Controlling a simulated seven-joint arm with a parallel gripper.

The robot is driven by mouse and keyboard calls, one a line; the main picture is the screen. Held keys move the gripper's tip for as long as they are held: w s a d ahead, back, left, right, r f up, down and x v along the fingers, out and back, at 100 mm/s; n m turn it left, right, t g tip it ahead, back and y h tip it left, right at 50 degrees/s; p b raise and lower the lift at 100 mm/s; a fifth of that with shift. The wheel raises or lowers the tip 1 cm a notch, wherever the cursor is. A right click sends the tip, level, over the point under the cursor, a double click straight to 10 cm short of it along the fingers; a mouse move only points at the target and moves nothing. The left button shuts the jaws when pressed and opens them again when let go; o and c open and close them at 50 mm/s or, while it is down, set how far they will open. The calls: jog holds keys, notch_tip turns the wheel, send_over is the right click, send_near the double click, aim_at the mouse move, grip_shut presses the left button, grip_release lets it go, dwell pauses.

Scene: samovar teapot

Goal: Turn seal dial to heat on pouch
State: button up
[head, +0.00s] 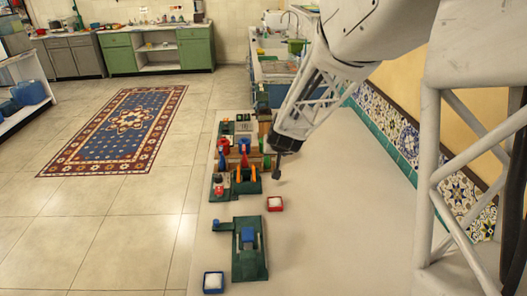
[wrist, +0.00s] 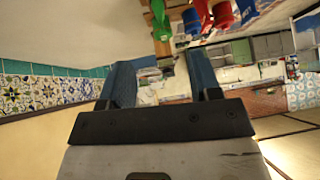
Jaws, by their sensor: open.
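My gripper (head: 277,170) hangs over the white counter, just right of a cluster of coloured fixtures. In the wrist view my gripper (wrist: 160,78) shows two dark blue fingers spread apart with nothing held between them. I cannot make out the seal dial or the pouch with certainty at this size. A dark green fixture (head: 238,266) with a blue block stands at the near left of the counter, apart from my gripper. Another green fixture with orange uprights (head: 239,174) stands left of my gripper. The wrist view shows a green part (wrist: 160,20) and red parts (wrist: 222,14) beyond the fingers.
A red tray (head: 268,208) with white contents lies below my gripper in the picture. A blue tray (head: 206,289) with white contents sits at the near left edge. The counter's right side (head: 340,220) is clear. A tiled wall (head: 400,140) borders it on the right.

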jog(key=t+h, duration=0.1)
send_near(267, 161)
jog(key=shift+w+f, duration=0.35)
jog(key=shift+w, duration=0.1)
jog(key=shift+f, duration=0.1)
jog(key=shift+x, duration=1.2)
jog(key=shift+w, duration=0.1)
jog(key=shift+x, duration=2.55)
jog(key=shift+d, duration=0.1)
grip_shut()
